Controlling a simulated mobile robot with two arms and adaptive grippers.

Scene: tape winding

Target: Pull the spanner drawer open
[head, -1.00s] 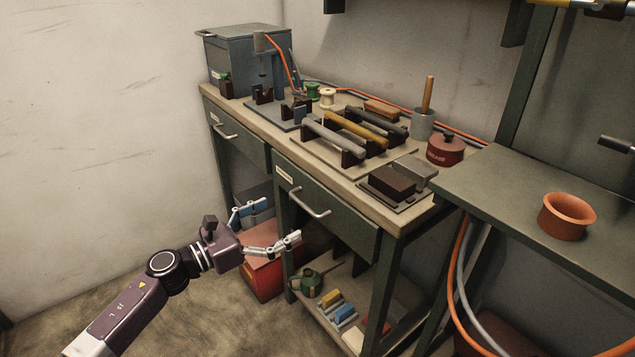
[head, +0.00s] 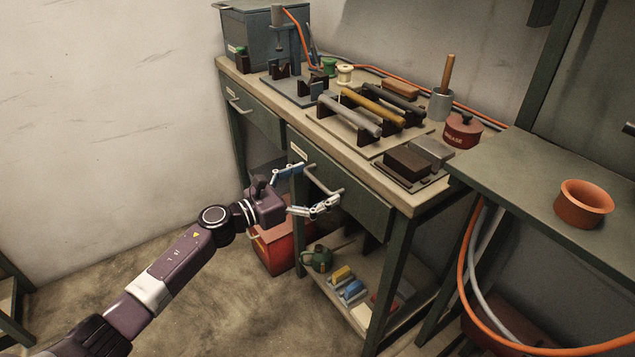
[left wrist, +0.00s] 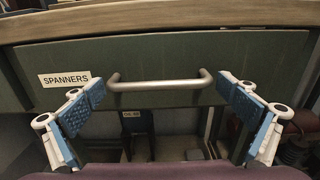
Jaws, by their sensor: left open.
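The spanner drawer (head: 362,205) is the green front under the bench top, nearer the right end. In the left wrist view the drawer front (left wrist: 200,55) bears a white SPANNERS label (left wrist: 69,79) and a grey bar handle (left wrist: 160,85). The drawer looks closed. My left gripper (head: 312,190) is open at the handle (head: 324,180). In the left wrist view its blue-padded fingers (left wrist: 160,102) stand to either side of the handle's ends, with nothing between them but the bar. My right gripper is not in view.
A second drawer (head: 254,112) is farther left. Below the spanner drawer, a shelf (head: 345,312) holds a green can (head: 317,258) and small coloured boxes. A red box (head: 276,252) stands on the floor. Orange and grey hoses hang at the right. Floor in front is clear.

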